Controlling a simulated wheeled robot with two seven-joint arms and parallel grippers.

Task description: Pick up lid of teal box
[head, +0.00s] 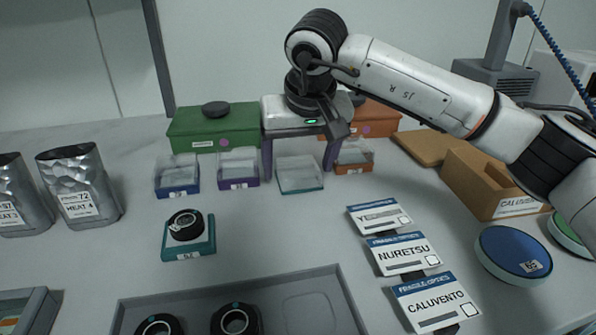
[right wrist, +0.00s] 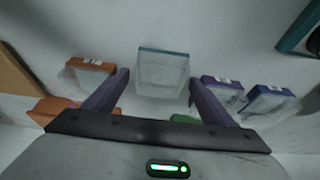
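The teal box (head: 302,188) is a small box with a teal base and a clear lid (head: 298,167), standing in a row of similar boxes in the head view. In the right wrist view the clear lid (right wrist: 162,75) shows with a teal edge, between and a little beyond my fingertips. My right gripper (head: 298,168) is open and empty, its two purple fingers spread wide and pointing down around the sides of the box. I cannot tell whether either finger touches the lid. My left gripper is not in view.
A purple box (head: 238,169) and a blue box (head: 178,177) stand left of the teal one, an orange box (head: 354,158) close at right. Green (head: 213,130) and orange (head: 377,118) larger boxes stand behind.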

